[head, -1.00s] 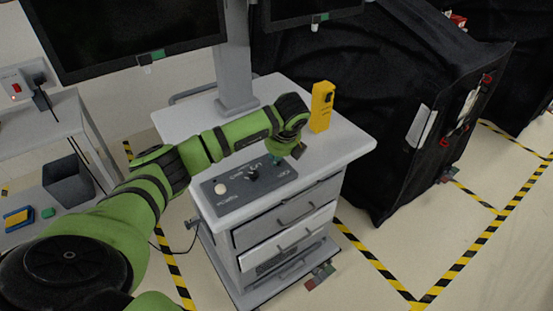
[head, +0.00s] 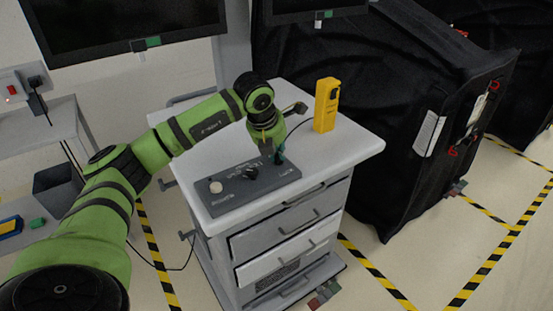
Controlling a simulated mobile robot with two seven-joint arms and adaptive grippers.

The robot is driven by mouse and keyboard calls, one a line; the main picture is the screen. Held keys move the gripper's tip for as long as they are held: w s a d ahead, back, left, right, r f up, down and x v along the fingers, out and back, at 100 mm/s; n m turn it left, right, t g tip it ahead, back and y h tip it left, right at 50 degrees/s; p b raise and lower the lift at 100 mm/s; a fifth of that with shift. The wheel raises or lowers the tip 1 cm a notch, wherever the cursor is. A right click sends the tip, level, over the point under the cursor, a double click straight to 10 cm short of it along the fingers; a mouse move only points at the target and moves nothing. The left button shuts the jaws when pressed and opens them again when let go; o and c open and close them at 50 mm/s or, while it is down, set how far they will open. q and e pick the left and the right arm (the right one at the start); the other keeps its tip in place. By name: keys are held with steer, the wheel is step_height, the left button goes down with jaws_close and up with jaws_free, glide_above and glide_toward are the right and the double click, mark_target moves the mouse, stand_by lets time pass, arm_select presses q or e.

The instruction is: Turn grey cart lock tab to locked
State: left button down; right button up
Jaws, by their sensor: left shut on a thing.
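The grey cart (head: 212,213) stands in the middle with drawers on its front. On its top lies a dark grey panel (head: 232,197) with a white button (head: 215,187), a black knob (head: 251,173) and a small dark green tab (head: 279,158) at its right end. My left gripper (head: 274,150) points down over that end and is shut on the green tab; its fingers partly hide the tab, and its turn position cannot be read. A red and green piece (head: 324,294) shows low at the cart's foot. My right gripper is not in view.
A yellow device (head: 326,105) stands upright on the cart top, right of my gripper, with a dark cable. A grey post (head: 233,50) and screens (head: 120,25) rise behind. A black covered cart (head: 385,110) stands at right. A side table (head: 45,125) is at left.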

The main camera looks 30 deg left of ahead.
arm_select(q)
steer(key=m+h+b, duration=0.1)
steer(key=m+h, duration=0.1)
steer(key=m, duration=0.2)
steer(key=shift+w+a+m, duration=0.1)
steer(key=shift+m, duration=0.3)
steer(key=shift+m+g, duration=0.3)
steer(key=c, duration=1.2)
jaws_free()
steer(key=shift+c, duration=0.2)
steer(key=shift+r, duration=0.1)
steer(key=v, duration=1.2)
